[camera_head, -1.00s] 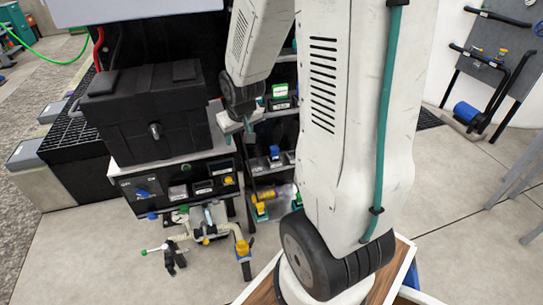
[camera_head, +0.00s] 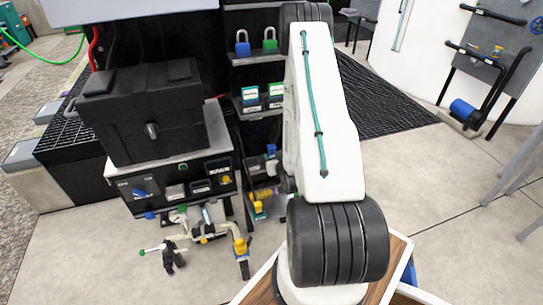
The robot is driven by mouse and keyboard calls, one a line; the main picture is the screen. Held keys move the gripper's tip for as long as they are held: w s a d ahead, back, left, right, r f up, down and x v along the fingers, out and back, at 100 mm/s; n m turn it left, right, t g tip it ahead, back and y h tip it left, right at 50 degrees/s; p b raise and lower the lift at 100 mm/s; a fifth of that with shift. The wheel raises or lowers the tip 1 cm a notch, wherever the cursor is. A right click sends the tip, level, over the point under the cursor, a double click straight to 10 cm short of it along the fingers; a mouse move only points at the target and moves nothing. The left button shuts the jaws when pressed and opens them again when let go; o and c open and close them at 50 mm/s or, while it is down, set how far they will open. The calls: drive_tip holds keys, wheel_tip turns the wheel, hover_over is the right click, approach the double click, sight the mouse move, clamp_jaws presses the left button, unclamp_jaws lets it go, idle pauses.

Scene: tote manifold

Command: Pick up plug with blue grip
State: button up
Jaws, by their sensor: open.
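A small blue-topped piece (camera_head: 271,149) stands on the lower shelf of the dark rack, just left of my arm. It may be the plug with the blue grip, but it is too small to tell. Part of that shelf is hidden behind my arm. My gripper is not visible; my own upper arm covers the area where the rest of the arm goes down. A dark bit of my arm shows at the arm's left edge near the lower shelf.
A blue padlock (camera_head: 242,49) and a green padlock (camera_head: 270,46) stand on the top shelf. Green-labelled boxes (camera_head: 250,97) sit on the middle shelf. A black case (camera_head: 145,110) stands on the control panel (camera_head: 175,185), with pipework (camera_head: 205,228) below.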

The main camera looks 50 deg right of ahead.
sight(270, 149)
drive_tip(key=shift+w+d+f, duration=0.1)
drive_tip(key=shift+w+d, duration=0.25)
drive_tip(key=x, duration=0.6)
drive_tip(key=shift+w+d, duration=0.2)
drive_tip(key=shift+d, duration=0.2)
clamp_jaws()
